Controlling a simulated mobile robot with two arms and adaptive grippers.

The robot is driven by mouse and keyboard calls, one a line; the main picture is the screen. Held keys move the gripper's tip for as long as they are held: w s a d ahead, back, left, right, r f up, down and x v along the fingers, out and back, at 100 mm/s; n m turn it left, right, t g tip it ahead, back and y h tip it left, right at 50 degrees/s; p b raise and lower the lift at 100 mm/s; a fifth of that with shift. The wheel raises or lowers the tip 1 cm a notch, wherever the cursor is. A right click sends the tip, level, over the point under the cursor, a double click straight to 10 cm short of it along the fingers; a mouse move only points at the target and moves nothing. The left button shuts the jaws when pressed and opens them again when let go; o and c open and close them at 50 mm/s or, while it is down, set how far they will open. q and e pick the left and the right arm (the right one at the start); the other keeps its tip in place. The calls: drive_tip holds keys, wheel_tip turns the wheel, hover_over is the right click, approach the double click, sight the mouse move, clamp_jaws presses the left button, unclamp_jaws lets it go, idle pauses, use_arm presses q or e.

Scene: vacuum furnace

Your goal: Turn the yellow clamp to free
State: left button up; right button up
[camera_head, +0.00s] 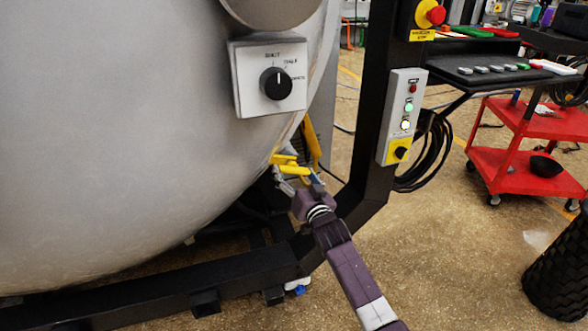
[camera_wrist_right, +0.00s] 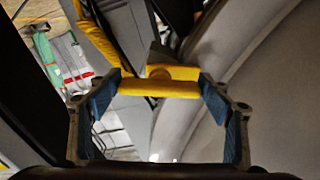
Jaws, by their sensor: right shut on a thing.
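The yellow clamp (camera_head: 288,160) sits low on the right edge of the big grey furnace vessel (camera_head: 130,150) in the head view. My right gripper (camera_head: 297,182) reaches up to it from below right. In the right wrist view, the clamp's yellow bar (camera_wrist_right: 158,88) spans the space between the blue-padded fingertips of my right gripper (camera_wrist_right: 160,91). Both fingertips touch the ends of the bar, and the gripper is shut on it. In the head view the gripper hides part of the clamp. My left gripper is not in view.
A black frame post (camera_head: 372,110) with a switch box (camera_head: 404,115) stands just right of the clamp. A dial panel (camera_head: 268,78) is on the vessel above. A black frame beam (camera_head: 150,303) runs below. A red cart (camera_head: 510,150) stands farther right, with open floor before it.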

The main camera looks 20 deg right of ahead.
drive_tip(key=n+p, duration=0.2)
drive_tip(key=n, duration=0.3)
drive_tip(key=shift+d+n, duration=0.15)
drive_tip(key=shift+n, duration=0.65)
drive_tip(key=n, duration=0.3)
drive_tip(key=shift+d+p, duration=0.1)
drive_tip(key=shift+p, duration=0.25)
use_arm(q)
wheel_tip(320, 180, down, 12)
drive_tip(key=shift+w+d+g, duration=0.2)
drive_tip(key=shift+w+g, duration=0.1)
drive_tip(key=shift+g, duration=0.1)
use_arm(e)
drive_tip(key=shift+n, duration=1.9)
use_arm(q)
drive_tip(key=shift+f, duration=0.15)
use_arm(e)
drive_tip(key=shift+d+n, duration=0.1)
drive_tip(key=shift+n, duration=0.2)
drive_tip(key=o, duration=1.2)
drive_tip(key=shift+c, duration=0.2)
drive_tip(key=shift+r, duration=0.1)
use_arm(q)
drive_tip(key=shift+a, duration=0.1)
